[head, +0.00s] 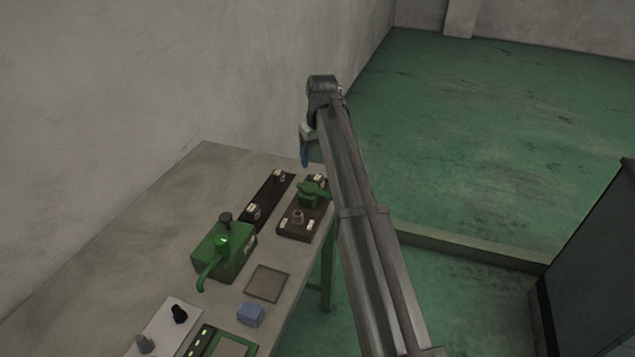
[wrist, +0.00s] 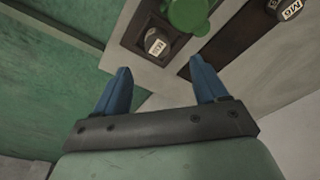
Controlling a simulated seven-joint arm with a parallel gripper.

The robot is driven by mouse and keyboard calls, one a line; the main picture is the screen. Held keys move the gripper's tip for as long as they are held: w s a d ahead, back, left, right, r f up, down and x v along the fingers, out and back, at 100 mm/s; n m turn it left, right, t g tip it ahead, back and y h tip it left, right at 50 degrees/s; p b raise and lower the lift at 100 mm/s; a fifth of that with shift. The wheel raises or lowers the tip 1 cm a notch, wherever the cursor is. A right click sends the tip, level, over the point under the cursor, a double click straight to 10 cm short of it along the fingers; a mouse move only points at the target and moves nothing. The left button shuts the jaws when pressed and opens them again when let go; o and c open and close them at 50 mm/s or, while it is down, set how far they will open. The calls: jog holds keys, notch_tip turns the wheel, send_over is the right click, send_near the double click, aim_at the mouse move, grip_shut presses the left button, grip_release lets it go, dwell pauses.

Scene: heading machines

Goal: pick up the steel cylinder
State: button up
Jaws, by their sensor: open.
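No single piece is clearly marked as the steel cylinder. A small brownish-grey metal cylinder (head: 298,216) stands on the brown tray (head: 292,233). The wrist view shows a short round piece with a white label (wrist: 157,42) on a dark tray, beyond my fingertips. My gripper (wrist: 160,66) is open with blue fingers apart and nothing between them. In the head view my gripper (head: 305,158) hangs near the bench's far right end, partly hidden by my arm.
A green device with a lever (head: 222,253) stands mid-bench. A green part (head: 311,192) rises from the brown tray. A dark strip (head: 267,197) holds labelled pieces. The left bench surface (head: 120,262) is bare.

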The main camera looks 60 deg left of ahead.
aim_at(318, 177)
jog(key=shift+w+a+f, duration=0.1)
jog(key=shift+a+f, duration=0.05)
jog(key=shift+f, duration=1.75)
jog(key=shift+w+a+f, duration=0.1)
jog(key=shift+a+f, duration=0.05)
jog(key=shift+f, duration=1.7)
jog(key=shift+c, duration=0.2)
grip_shut()
